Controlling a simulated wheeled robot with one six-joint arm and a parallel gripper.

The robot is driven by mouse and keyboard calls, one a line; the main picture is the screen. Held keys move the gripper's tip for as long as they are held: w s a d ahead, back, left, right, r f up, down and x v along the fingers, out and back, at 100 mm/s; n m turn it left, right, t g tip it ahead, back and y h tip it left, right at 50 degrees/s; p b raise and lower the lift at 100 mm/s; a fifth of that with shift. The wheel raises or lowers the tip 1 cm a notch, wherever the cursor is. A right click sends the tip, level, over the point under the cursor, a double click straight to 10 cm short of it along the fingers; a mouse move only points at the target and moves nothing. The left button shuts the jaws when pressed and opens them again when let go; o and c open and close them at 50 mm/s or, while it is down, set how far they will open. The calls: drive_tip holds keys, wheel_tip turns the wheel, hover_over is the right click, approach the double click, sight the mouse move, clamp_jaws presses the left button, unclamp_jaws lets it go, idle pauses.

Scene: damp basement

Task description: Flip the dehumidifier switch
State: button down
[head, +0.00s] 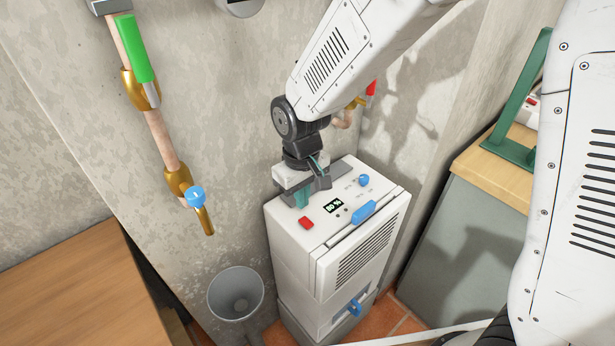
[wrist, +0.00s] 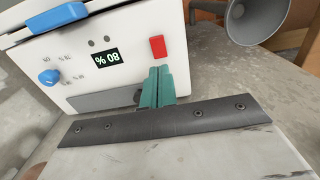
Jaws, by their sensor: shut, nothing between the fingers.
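The dehumidifier (head: 290,245) is a white box standing against the wall, and its top panel also shows in the wrist view (wrist: 125,22). A red switch (head: 306,222) sits on the panel near one edge, seen in the wrist view (wrist: 158,47) too; I cannot tell its position. My gripper (head: 301,200) is over the panel, its teal fingers shut and empty. In the wrist view the fingertips (wrist: 160,71) are just below the red switch in the picture; whether they touch the panel is unclear.
The panel has a display reading 80 % (head: 334,206), a blue knob (head: 364,180) and a blue handle (head: 364,212). A pipe with valves (head: 160,135) runs along the wall. A wood-topped cabinet (head: 485,175) is at right.

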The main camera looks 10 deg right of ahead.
sight(303, 219)
drive_tip(key=shift+f, duration=2.15)
drive_tip(key=shift+f, duration=0.2)
drive_tip(key=shift+s+d+r, duration=0.3)
drive_tip(key=shift+s+d, duration=0.1)
drive_tip(key=shift+s, duration=0.2)
